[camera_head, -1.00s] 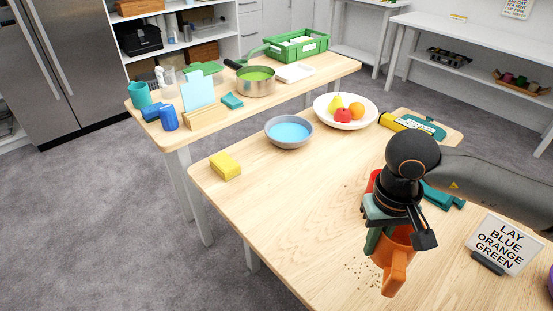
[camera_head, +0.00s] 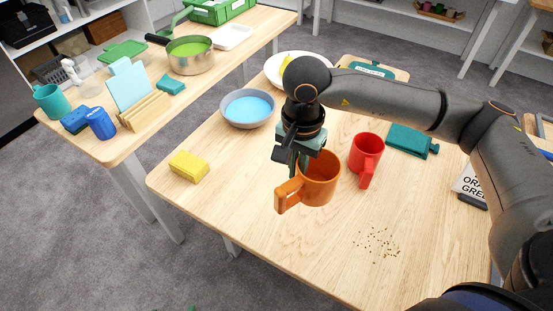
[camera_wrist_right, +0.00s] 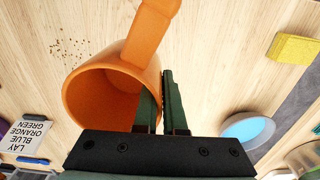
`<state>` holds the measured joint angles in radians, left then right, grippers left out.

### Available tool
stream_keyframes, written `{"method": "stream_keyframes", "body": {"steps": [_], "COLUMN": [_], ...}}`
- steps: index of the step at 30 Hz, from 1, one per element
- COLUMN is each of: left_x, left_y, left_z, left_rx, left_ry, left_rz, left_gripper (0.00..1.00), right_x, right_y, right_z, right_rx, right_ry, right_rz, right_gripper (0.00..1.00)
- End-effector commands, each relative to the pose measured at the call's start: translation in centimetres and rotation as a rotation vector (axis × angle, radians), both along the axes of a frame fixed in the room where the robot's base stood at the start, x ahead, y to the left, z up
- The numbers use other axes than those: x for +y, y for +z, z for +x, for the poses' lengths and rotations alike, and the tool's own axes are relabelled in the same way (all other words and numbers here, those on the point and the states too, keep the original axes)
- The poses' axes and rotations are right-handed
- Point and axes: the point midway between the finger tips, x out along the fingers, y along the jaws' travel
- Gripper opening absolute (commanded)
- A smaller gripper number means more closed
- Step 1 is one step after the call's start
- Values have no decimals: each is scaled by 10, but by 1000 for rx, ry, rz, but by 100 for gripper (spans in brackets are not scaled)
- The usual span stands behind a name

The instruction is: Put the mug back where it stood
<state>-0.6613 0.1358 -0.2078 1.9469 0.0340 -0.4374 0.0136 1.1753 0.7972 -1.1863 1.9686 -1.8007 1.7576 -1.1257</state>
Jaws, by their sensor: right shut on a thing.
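An orange mug (camera_head: 320,182) is in my right gripper (camera_head: 298,160), over the near table. In the right wrist view, the fingers (camera_wrist_right: 160,100) pinch the wall of the mug (camera_wrist_right: 90,105), one inside and one outside. Its handle points toward the near left in the head view. It appears to be held above the tabletop; the gap is hard to judge. A red mug (camera_head: 366,152) stands just right of it. Dark crumbs (camera_head: 377,242) lie on the bare wood at the near right. My left gripper is out of view.
A grey bowl with blue contents (camera_head: 248,108) stands behind the orange mug. A yellow sponge (camera_head: 189,167) lies by the left edge. A teal item (camera_head: 412,140) and a lettered sign (camera_head: 470,183) are at right.

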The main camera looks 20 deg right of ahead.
Motion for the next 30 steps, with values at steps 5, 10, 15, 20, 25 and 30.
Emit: {"method": "stream_keyframes", "body": {"steps": [5,10,15,20,25,30], "left_x": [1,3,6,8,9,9], "left_y": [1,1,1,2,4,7], "left_z": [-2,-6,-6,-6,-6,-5], "left_rx": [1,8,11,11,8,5], "left_ry": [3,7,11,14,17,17], "left_rz": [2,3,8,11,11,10], "left_gripper": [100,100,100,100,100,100], "right_x": [4,7,10,12,15,17], "right_y": [-3,-7,-11,-16,-21,-27], "right_z": [11,21,30,38,45,51], "right_rx": [-3,-5,-2,1,5,8], "right_ry": [-441,-862,-1285,-1683,-2100,-2452], "right_rz": [10,18,26,28,30,26], "right_gripper": [0,0,0,0,0,0]}}
